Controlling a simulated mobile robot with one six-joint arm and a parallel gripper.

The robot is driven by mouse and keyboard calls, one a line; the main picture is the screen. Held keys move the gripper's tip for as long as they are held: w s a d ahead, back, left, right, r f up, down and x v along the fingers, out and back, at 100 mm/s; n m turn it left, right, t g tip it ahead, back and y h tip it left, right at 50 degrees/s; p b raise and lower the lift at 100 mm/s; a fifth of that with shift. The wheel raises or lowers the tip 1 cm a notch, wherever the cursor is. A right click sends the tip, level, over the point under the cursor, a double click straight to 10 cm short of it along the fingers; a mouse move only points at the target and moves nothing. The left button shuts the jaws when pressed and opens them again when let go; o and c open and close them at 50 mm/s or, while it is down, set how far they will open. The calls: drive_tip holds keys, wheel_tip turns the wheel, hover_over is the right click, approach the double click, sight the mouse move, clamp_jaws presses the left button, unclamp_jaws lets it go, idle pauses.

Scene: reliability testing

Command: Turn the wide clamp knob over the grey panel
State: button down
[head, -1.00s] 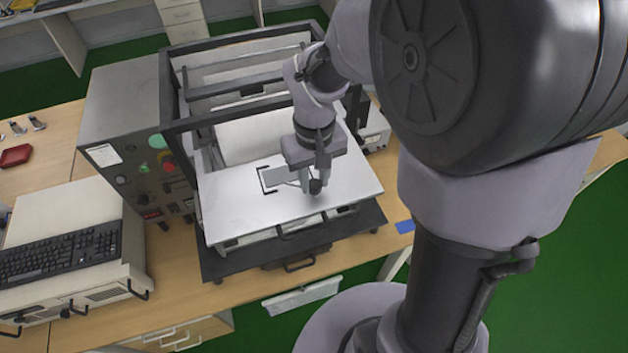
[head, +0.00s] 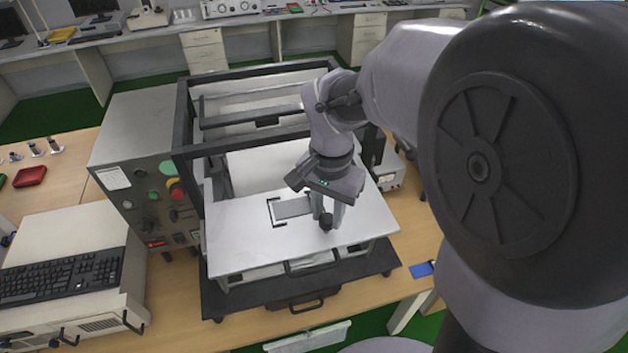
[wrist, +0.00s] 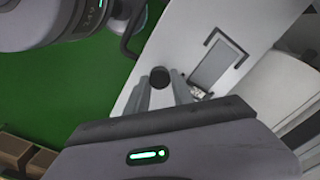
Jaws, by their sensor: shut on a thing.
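The clamp knob (head: 326,223) is a small dark round knob at the right end of the grey panel, above the white table plate. My gripper (head: 327,211) is over it, with its fingers shut on the knob. In the wrist view the knob (wrist: 160,77) shows as a dark disc between the tips of my two fingers (wrist: 162,86). The grey panel (head: 293,208) is a flat rectangle lying on the white plate inside dark corner brackets. It also shows in the wrist view (wrist: 218,67), right of the knob. The clamp's lower part is hidden by my fingers.
The white plate (head: 235,240) sits in a dark frame (head: 183,130) whose bars rise behind and beside my wrist. A control box (head: 130,170) with a red button stands left. A keyboard (head: 60,283) lies farther left. The plate's left part is clear.

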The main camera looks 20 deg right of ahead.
sight(328, 218)
drive_tip(key=shift+m, duration=0.6)
drive_tip(key=c, duration=1.1)
unclamp_jaws()
wheel_tip(328, 218, up, 18)
drive_tip(key=p, duration=0.3)
drive_tip(key=shift+f, duration=0.25)
